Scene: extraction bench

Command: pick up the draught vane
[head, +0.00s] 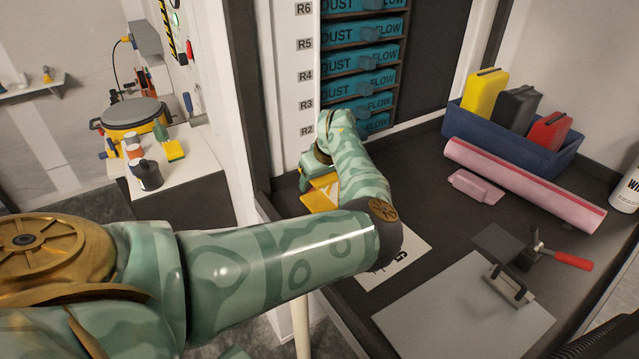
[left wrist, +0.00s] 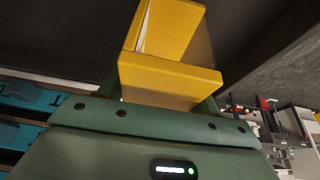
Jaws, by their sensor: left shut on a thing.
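The draught vane, which I take to be the yellow angled piece (head: 322,197), is at the left side of the dark bench. In the left wrist view the yellow piece (left wrist: 172,80) stands between my fingers, with a broad front lip and a white strip along one side. My left gripper (head: 318,180) is shut on it. My forearm and hand hide part of the piece in the head view. I cannot tell whether it touches the bench. My right gripper is in neither view.
A white lettered card (head: 402,262) lies beside my wrist. Behind are teal labelled drawers (head: 362,60). To the right are a blue bin (head: 515,150) of coloured containers, a pink roll (head: 525,185), a pink block (head: 476,187), a red-handled clamp (head: 570,260) and a grey plate (head: 440,320).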

